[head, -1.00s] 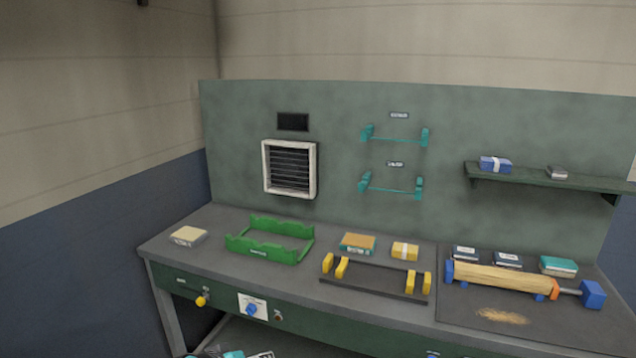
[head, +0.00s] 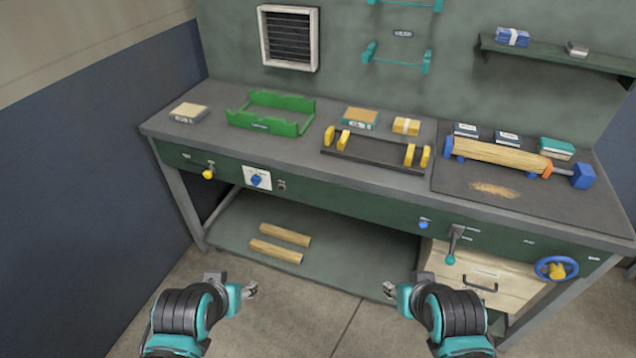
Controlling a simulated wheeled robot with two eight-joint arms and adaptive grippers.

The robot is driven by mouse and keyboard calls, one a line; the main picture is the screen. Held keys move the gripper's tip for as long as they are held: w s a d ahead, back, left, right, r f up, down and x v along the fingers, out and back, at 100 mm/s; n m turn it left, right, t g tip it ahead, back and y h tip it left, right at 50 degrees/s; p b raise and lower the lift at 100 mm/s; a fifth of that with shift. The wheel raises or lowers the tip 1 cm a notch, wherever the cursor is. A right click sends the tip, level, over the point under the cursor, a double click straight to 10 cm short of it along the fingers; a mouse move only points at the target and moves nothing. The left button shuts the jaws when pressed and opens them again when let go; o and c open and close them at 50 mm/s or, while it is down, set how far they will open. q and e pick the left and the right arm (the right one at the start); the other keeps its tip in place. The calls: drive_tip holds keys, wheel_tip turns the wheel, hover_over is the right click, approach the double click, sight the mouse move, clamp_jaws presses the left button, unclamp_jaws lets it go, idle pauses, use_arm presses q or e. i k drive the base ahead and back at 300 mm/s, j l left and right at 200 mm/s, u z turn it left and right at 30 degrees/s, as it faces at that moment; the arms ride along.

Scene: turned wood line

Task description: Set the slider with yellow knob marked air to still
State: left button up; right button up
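The yellow knob (head: 208,174) sits on a short slider at the left end of the bench's green front panel, below a small dark fitting. Its marking is too small to read. My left gripper (head: 233,284) is low in front of the bench, right of and below the yellow knob and well apart from it. Its fingers look spread and empty. My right gripper (head: 406,284) is at a similar height further right, also spread and empty.
A blue knob (head: 257,180) on a white plate is right of the slider. A lever (head: 453,245), a drawer (head: 485,278) and a blue handwheel (head: 556,268) are further right. Two wooden rods (head: 279,243) lie on the lower shelf. The floor between my grippers is clear.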

sight(208, 174)
drive_tip(key=i+j, duration=0.2)
drive_tip(key=j, duration=0.15)
drive_tip(key=i+j, duration=0.2)
drive_tip(key=j, duration=0.2)
drive_tip(key=i+j, duration=0.2)
drive_tip(key=j, duration=0.15)
